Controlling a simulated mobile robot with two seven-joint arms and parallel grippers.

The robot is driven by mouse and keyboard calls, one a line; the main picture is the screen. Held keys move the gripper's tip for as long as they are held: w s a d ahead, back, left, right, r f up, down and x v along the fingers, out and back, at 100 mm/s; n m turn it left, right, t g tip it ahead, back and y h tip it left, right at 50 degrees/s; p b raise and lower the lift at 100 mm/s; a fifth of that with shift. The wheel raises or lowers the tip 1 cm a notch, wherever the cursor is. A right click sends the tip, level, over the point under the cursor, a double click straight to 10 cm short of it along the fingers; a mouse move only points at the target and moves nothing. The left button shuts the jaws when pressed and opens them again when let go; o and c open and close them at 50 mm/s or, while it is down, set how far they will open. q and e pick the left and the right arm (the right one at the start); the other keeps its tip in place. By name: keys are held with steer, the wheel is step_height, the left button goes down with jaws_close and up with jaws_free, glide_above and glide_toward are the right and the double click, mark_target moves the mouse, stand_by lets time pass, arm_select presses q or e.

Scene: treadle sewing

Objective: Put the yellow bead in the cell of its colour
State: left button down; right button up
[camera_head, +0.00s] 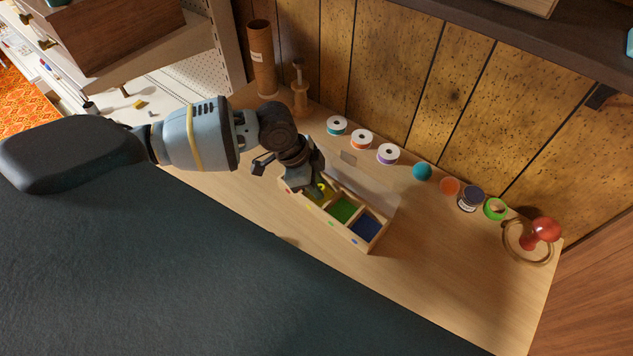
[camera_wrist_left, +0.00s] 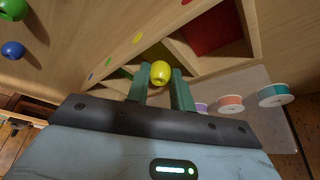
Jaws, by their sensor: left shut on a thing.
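The yellow bead (camera_wrist_left: 160,72) is held between the fingertips of my left gripper (camera_wrist_left: 160,84). In the head view the gripper (camera_head: 314,188) points down over the far-left part of the wooden tray (camera_head: 342,234), and the bead shows only as a small yellow patch. The tray has coloured dots on its front wall (camera_wrist_left: 160,22). Its green cell (camera_head: 344,209) and blue cell (camera_head: 367,227) are clear to see. The red cell (camera_wrist_left: 205,32) shows in the wrist view. The bead appears above the cell between red and green; its exact height is unclear. My right gripper is not in view.
Loose green (camera_wrist_left: 12,8) and blue (camera_wrist_left: 12,49) beads lie in front of the tray. Several ribbon spools (camera_head: 362,139) stand behind it. A teal ball (camera_head: 422,171), jars and a red-topped item (camera_head: 543,229) are to the right. The front right table is clear.

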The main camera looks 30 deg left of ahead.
arm_select(q)
steer(key=shift+f, duration=0.3)
steer(key=shift+f, duration=0.25)
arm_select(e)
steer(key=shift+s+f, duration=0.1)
arm_select(q)
steer(key=c, duration=1.6)
jaws_free()
steer(key=shift+o, duration=0.5)
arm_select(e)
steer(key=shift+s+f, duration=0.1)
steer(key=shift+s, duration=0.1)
arm_select(q)
steer(key=shift+r, duration=0.1)
